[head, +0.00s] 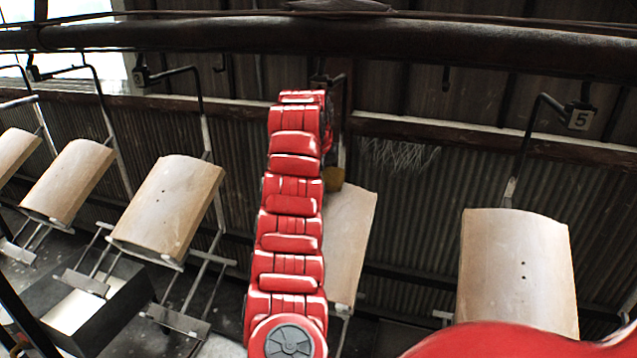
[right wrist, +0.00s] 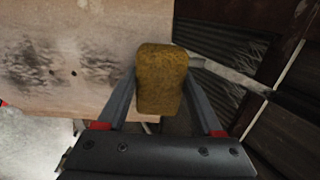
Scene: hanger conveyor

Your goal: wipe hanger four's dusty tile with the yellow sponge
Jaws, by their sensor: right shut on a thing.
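The yellow sponge (right wrist: 162,84) is clamped between the fingers of my right gripper (right wrist: 162,76). In the head view a small part of the sponge (head: 334,180) shows at the top edge of a curved pale tile (head: 352,230), just right of my red arm. My arm hides the left part of this tile and its hanger's number; it hangs just left of hanger five. In the right wrist view the tile (right wrist: 75,25) has dark dusty smudges on both sides of two small holes. The sponge overlaps the tile's right edge; I cannot tell whether they touch. My left gripper is not in view.
Hanger five's tile (head: 517,265) hangs at the right, under a number plate (head: 580,119). Several more tiles, such as one (head: 170,205), hang at the left. A dark overhead rail (head: 200,38) crosses the top. A corrugated wall (head: 420,235) stands behind.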

